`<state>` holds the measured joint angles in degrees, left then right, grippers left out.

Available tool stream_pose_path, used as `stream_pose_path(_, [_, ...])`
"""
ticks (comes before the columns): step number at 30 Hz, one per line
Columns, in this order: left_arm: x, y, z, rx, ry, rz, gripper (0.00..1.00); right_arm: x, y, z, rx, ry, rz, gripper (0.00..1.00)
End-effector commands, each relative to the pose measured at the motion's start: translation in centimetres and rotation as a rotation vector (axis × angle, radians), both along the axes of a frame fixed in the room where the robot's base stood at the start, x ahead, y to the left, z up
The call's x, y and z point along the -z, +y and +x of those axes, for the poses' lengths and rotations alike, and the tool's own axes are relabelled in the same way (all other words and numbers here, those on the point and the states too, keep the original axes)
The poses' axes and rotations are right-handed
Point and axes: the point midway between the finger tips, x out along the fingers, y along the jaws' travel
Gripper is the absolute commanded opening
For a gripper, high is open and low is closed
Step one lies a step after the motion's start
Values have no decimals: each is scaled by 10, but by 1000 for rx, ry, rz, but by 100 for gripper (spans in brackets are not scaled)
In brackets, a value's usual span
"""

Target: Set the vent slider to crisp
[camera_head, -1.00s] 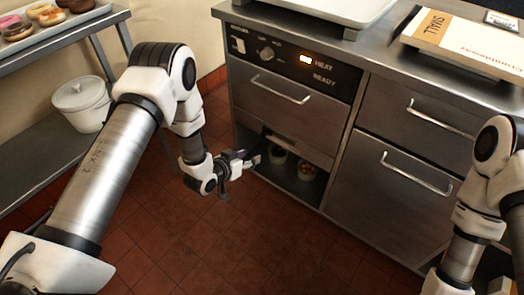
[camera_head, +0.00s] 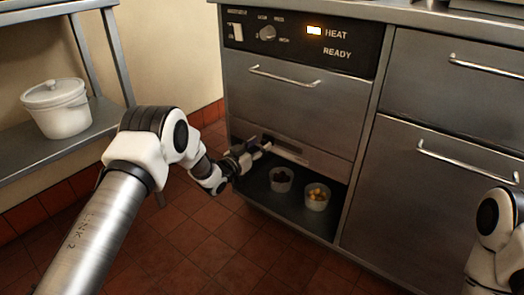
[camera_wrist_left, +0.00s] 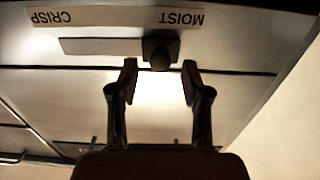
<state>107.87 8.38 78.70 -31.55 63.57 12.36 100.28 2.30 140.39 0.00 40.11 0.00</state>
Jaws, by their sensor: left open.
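The vent slider (camera_wrist_left: 160,52) is a dark knob in the left wrist view. It sits at the right end of a pale slot (camera_wrist_left: 100,46), by the upside-down MOIST label (camera_wrist_left: 182,19). The CRISP label (camera_wrist_left: 50,17) is at the far left end. My left gripper (camera_wrist_left: 160,82) is open, its two fingers just below the knob in that view and spread to either side of it, with nothing between them. In the head view the left gripper (camera_head: 264,146) is at the cabinet's lower panel, and I cannot make out the knob there. My right gripper is out of frame.
The cabinet's open lower bay (camera_head: 250,188) holds two small cups, one dark-filled (camera_head: 281,180) and one yellow-filled (camera_head: 317,197). A drawer handle (camera_head: 284,77) is above. The HEAT light (camera_head: 314,31) glows. A white crock (camera_head: 57,108) stands on the left shelf.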

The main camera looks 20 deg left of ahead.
Motion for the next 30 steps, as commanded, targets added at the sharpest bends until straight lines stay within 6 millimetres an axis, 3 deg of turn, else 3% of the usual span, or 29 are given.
stream_pose_path(4, [3,-6,16,0,0,0,48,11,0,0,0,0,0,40])
stream_pose_path(11, [0,-7,19,-1,1,-1,48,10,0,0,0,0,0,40])
stream_pose_path(12, [0,-7,19,-1,1,-1,41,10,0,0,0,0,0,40])
stream_pose_path(15, [0,-7,18,-1,1,-1,5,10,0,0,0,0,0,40])
stream_pose_path(16, [0,-7,18,-1,1,-1,0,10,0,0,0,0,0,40])
stream_pose_path(23, [-1,-10,17,1,2,0,0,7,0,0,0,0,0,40])
stream_pose_path(26, [-3,-23,13,3,5,-1,0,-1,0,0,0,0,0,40])
stream_pose_path(30, [-6,-57,1,6,4,-1,0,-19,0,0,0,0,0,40])
